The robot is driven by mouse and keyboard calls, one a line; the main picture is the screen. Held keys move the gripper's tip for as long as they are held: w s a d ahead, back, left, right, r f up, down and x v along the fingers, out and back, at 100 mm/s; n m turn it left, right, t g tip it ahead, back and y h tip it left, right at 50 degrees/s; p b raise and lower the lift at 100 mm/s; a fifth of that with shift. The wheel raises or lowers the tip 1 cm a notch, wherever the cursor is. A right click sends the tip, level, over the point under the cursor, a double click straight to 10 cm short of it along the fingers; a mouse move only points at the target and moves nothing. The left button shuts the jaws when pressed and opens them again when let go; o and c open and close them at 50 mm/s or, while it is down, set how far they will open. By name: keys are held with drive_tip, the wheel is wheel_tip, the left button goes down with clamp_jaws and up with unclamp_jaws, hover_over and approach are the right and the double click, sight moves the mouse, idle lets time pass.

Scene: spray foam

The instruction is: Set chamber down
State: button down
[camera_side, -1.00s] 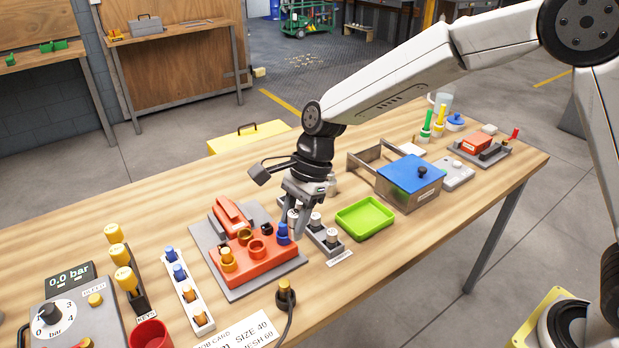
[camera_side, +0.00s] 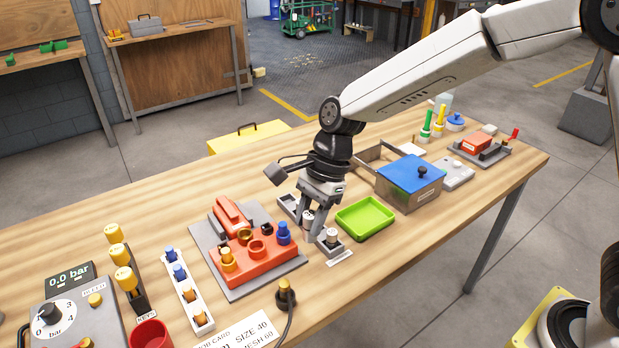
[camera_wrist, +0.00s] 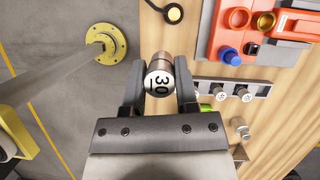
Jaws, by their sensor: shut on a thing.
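The gripper is over the grey chamber rack (camera_side: 288,203); the rack also shows in the wrist view (camera_wrist: 265,91). Another chamber (camera_side: 332,236) stands at the rack's near end. The fingers hide part of the rack, and I cannot tell whether the held chamber touches it.
The orange fixture (camera_side: 262,262) with a blue knob (camera_side: 283,232) stands left of the gripper. A green tray (camera_side: 365,218) lies close on the right, with a blue-lidded metal box (camera_side: 410,180) beyond. A corded black fitting (camera_side: 286,296) stands in front.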

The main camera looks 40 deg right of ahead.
drive_tip(key=s+d+f+m+t+h, duration=0.2)
drive_tip(key=d+m, duration=0.7)
drive_tip(key=d, duration=0.2)
drive_tip(key=s+d+f+m+t+h, duration=0.1)
drive_tip(key=s+d+f+m+t, duration=0.1)
drive_tip(key=d+m, duration=0.7)
drive_tip(key=d+t, duration=0.1)
drive_tip(key=d, duration=0.2)
drive_tip(key=shift+d+h, duration=0.2)
drive_tip(key=shift+h, duration=0.2)
drive_tip(key=shift+f, duration=0.1)
drive_tip(key=w+f, duration=0.2)
drive_tip(key=w, duration=0.2)
drive_tip(key=w+f, duration=0.3)
drive_tip(key=w, duration=0.1)
drive_tip(key=w+d+f, duration=0.1)
drive_tip(key=w+f, duration=0.2)
drive_tip(key=w, duration=0.1)
drive_tip(key=shift+w+f, duration=0.25)
drive_tip(key=shift+w, duration=0.15)
drive_tip(key=shift+w+f, duration=0.35)
drive_tip(key=shift+f, duration=0.05)
